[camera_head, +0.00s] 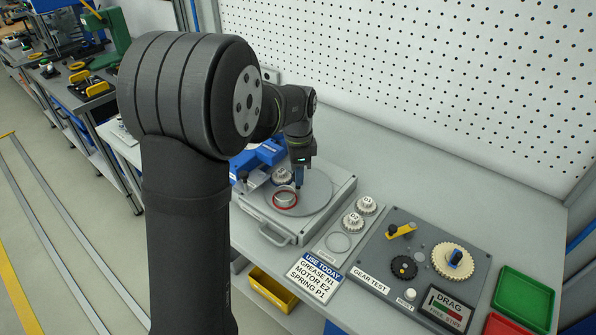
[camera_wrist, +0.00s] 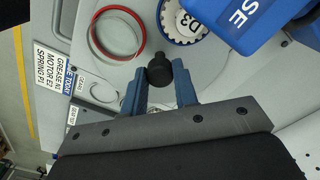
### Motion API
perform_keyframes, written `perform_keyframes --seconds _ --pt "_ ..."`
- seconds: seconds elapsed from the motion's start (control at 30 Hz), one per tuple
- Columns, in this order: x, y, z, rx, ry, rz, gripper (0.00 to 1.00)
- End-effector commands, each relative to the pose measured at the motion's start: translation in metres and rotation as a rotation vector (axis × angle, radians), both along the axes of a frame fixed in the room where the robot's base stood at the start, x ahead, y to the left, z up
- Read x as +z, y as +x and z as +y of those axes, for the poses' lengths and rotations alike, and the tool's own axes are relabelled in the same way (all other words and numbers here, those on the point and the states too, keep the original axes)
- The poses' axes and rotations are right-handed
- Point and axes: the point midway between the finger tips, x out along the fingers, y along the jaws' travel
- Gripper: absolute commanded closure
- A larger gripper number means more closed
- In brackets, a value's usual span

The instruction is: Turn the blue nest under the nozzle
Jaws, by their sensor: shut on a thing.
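A round grey turntable (camera_head: 318,192) sits on a light base box. On it are an empty-looking red-ringed nest (camera_head: 285,198), also in the wrist view (camera_wrist: 140,47), and a blue-ringed nest (camera_wrist: 166,31) holding a white toothed gear marked D3 (camera_wrist: 190,27). The blue nest lies beside the blue grease unit (camera_wrist: 252,22); the unit also shows in the head view (camera_head: 258,156). I cannot make out its nozzle. My gripper (camera_wrist: 160,84) is shut on a black knob (camera_wrist: 158,69) on the turntable, near both nests. In the head view my gripper (camera_head: 299,183) points down over the turntable.
Right of the turntable, a rack holds gears (camera_head: 352,221) and an empty round place. A "USE TODAY" card (camera_head: 315,277) lies in front. A gear test board (camera_head: 420,262), green tray (camera_head: 524,296) and red tray stand further right. A pegboard wall (camera_head: 420,70) closes the back.

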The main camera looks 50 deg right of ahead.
Motion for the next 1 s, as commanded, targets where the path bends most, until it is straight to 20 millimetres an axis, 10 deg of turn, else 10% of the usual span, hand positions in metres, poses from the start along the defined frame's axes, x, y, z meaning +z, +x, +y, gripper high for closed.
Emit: perform_keyframes --seconds 0.63,0.67,0.77,1.0 --pt "0.0018 0.0003 -0.0011 -0.028 -0.004 -0.002 1.00" --pt "0.0018 0.0003 -0.0011 -0.028 -0.004 -0.002 0.71" --pt "0.0015 0.0002 -0.0009 -0.027 -0.004 -0.002 0.52" --pt "0.0007 0.0002 -0.0004 -0.027 -0.002 -0.001 0.51"
